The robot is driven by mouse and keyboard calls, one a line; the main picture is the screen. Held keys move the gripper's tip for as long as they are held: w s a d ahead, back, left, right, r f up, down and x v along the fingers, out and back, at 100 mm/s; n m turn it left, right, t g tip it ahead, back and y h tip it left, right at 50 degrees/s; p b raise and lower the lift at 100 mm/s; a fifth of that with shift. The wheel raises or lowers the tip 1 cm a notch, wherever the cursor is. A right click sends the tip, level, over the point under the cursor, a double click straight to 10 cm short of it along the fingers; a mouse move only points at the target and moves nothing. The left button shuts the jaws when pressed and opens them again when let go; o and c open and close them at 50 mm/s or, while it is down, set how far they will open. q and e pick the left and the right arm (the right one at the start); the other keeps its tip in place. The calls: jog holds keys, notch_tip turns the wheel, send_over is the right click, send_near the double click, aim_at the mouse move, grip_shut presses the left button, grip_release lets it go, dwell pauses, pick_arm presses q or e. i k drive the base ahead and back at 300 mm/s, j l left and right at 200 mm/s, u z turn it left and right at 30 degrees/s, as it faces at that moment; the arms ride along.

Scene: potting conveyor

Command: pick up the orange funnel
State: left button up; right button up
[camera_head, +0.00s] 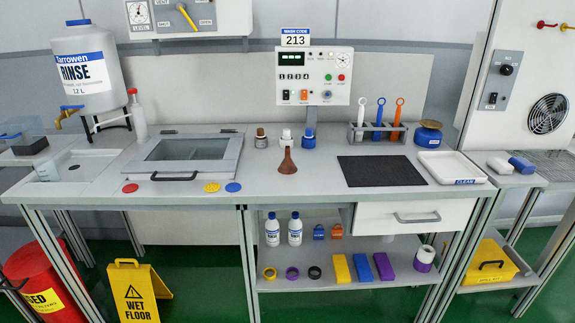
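One funnel-shaped thing (287,162) shows, and it looks brown rather than clearly orange. It stands on the worktop near the middle, wide end down and narrow stem up, in front of a small white-topped bottle (286,138). Nothing is touching it from above. Neither of my grippers is in the head view.
A lidded basin (190,148) is left of the funnel, with red, yellow and blue discs before it. A dark mat (381,171) and a white tray (452,166) lie to the right. A control panel (313,75) stands behind. Worktop around the funnel's front is clear.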

aim_at(286, 167)
jog(key=i+j+u, duration=0.95)
jog(key=k+l+z, duration=0.15)
jog(key=l, duration=0.15)
jog(key=k+l+z, duration=0.1)
jog(key=l, duration=0.2)
jog(key=k+l+z, duration=0.15)
jog(key=l, duration=0.2)
jog(key=k+l+z, duration=0.1)
jog(key=l, duration=0.25)
jog(key=k, duration=0.05)
